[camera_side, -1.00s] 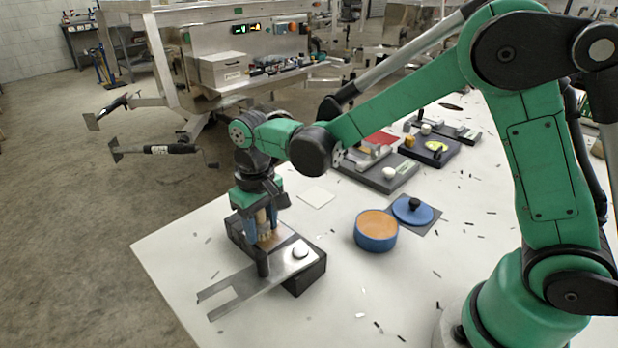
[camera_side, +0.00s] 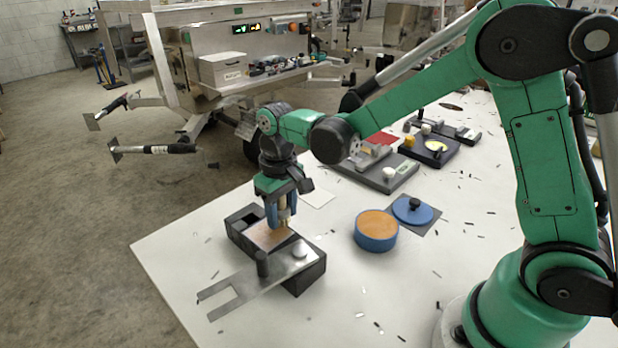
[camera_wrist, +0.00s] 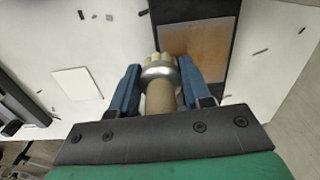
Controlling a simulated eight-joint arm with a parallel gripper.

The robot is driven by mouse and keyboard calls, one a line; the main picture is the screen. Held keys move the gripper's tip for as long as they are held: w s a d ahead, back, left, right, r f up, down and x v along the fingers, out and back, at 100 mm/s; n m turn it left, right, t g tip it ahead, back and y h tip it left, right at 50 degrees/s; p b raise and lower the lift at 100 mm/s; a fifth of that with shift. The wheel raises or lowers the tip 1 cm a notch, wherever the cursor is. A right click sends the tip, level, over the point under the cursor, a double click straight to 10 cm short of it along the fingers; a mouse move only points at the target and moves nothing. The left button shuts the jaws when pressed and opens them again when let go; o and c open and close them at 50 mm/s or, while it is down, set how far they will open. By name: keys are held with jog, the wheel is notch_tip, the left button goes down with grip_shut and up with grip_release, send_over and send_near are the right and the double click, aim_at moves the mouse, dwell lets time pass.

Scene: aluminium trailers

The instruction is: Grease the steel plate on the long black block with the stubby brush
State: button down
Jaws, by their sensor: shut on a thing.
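My gripper (camera_side: 282,208) is shut on the stubby brush, which has a pale handle and metal collar (camera_wrist: 158,72). It points down at the right back edge of the steel plate (camera_side: 266,237). The plate lies on the long black block (camera_side: 308,274) and has an orange-brown film over much of its face. In the wrist view the plate (camera_wrist: 205,45) is ahead and right of the bristles. I cannot tell whether the bristles touch it. The blue pot (camera_side: 376,237) of orange grease stands open to the right.
A forked metal strip (camera_side: 240,287) with a black peg and white knob crosses the block's front end. A blue lid (camera_side: 412,211) lies on a dark mat behind the pot. A white square (camera_side: 318,198) lies behind the block. Dark fixtures (camera_side: 378,176) stand farther back.

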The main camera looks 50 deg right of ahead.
aim_at(256, 245)
jog(key=shift+s+d+f, duration=0.1)
jog(key=shift+s, duration=0.25)
jog(key=shift+s+a, duration=0.1)
jog(key=shift+a, duration=3.25)
jog(key=shift+d, duration=3.4)
jog(key=shift+r, duration=4.1)
